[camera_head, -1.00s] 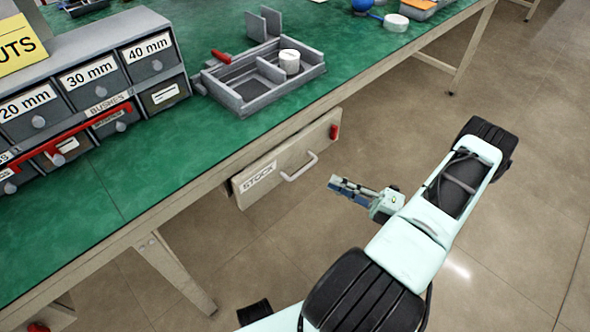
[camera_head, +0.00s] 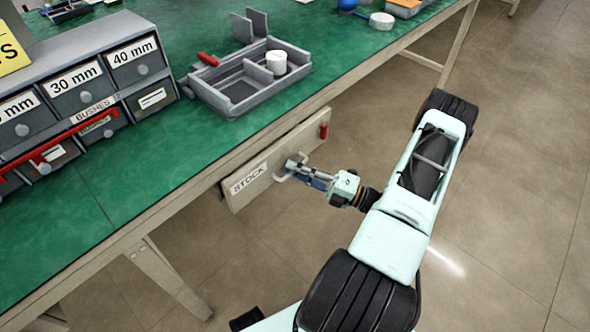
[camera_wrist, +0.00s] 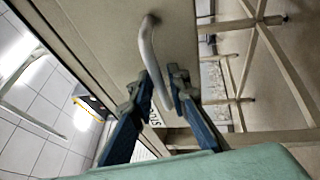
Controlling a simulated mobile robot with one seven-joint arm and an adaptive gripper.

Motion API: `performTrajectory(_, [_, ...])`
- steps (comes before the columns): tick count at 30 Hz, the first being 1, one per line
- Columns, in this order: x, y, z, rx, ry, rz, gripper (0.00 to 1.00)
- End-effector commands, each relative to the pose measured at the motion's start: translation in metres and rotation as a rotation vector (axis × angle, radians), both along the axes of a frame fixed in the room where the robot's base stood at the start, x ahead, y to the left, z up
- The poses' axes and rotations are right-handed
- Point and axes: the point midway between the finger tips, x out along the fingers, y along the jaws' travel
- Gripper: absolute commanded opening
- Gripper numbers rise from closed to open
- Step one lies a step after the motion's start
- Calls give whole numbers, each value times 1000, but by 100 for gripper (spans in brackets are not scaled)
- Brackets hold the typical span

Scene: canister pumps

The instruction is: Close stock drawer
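The stock drawer's pale front (camera_head: 290,160), labelled STOCK, sits under the green bench's front edge, with a strip of its side showing at the left. How far it stands out is hard to tell. Its light bar handle (camera_head: 283,178) is partly covered by my gripper (camera_head: 291,168). In the wrist view the handle (camera_wrist: 147,45) runs down between the two blue-grey fingers of my gripper (camera_wrist: 162,82). The fingers are apart on either side of the bar, and I see no clear grip on it.
A red piece (camera_head: 323,131) is on the drawer front's right end. On the green bench top (camera_head: 150,190) stand a grey tray (camera_head: 235,110) with a white cylinder (camera_head: 276,63) and a labelled bin cabinet (camera_head: 85,85). A bench leg (camera_head: 170,275) stands lower left. Open floor lies right.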

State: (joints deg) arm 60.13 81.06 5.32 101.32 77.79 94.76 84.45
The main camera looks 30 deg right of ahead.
Motion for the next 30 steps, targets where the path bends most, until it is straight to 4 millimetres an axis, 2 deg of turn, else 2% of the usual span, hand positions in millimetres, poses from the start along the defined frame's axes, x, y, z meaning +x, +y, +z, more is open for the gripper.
performTrajectory(2, [0, 0, 0, 0, 0, 0, 14])
performTrajectory(6, [0, 0, 0, 0, 0, 0, 0])
performTrajectory(19, [2, 1, 0, 0, 0, 1, 0])
performTrajectory(27, [38, 13, -1, -1, -1, 1, 0])
performTrajectory(30, [42, 14, 0, -1, 0, -1, 0])
